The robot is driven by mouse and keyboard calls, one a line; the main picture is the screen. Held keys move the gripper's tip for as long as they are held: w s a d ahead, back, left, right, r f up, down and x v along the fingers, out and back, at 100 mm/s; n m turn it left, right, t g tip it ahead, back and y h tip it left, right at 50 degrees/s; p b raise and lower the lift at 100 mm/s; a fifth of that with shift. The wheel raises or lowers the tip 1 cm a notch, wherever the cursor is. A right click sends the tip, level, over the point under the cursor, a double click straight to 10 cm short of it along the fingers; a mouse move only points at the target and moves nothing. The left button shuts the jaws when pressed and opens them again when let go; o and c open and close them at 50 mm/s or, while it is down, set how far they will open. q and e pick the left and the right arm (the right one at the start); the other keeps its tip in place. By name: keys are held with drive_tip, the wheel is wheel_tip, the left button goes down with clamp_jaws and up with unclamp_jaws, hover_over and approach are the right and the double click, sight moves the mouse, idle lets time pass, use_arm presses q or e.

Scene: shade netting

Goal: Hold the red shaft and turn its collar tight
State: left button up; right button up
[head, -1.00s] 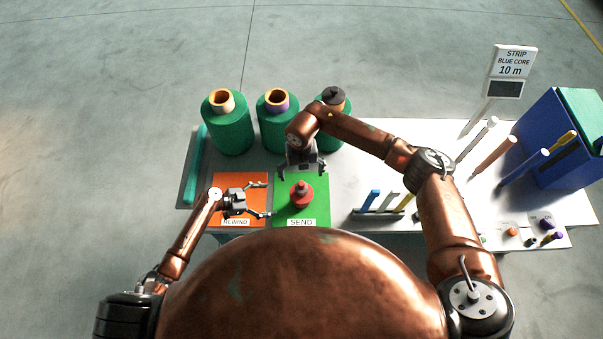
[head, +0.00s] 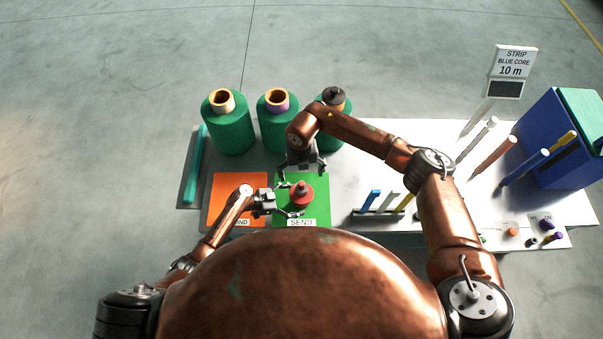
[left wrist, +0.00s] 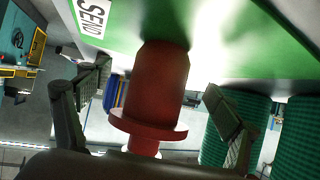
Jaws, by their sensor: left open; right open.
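The red shaft (head: 302,194) stands upright on the green SEND mat (head: 316,214), with a narrower top. In the left wrist view the shaft (left wrist: 160,85) appears upside down, as a thick red cylinder with a wide red flange (left wrist: 148,126). I cannot tell which part is the collar. My left gripper (head: 291,199) is open at the shaft's left side. Its fingers (left wrist: 150,122) lie on either side of the shaft, with gaps showing. My right gripper (head: 303,173) is open and points down, just behind and above the shaft in the head view.
An orange mat (head: 228,190) lies left of the green one. Several green net rolls (head: 228,130) stand behind. A rack with coloured sticks (head: 381,213) stands to the right. Further right are leaning rods (head: 494,155), a sign (head: 513,62) and a blue bin (head: 548,135).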

use_arm(q)
drive_tip(key=shift+x, duration=0.85)
drive_tip(key=shift+c, duration=0.4)
drive_tip(key=c, duration=1.9)
drive_tip(key=shift+c, duration=0.2)
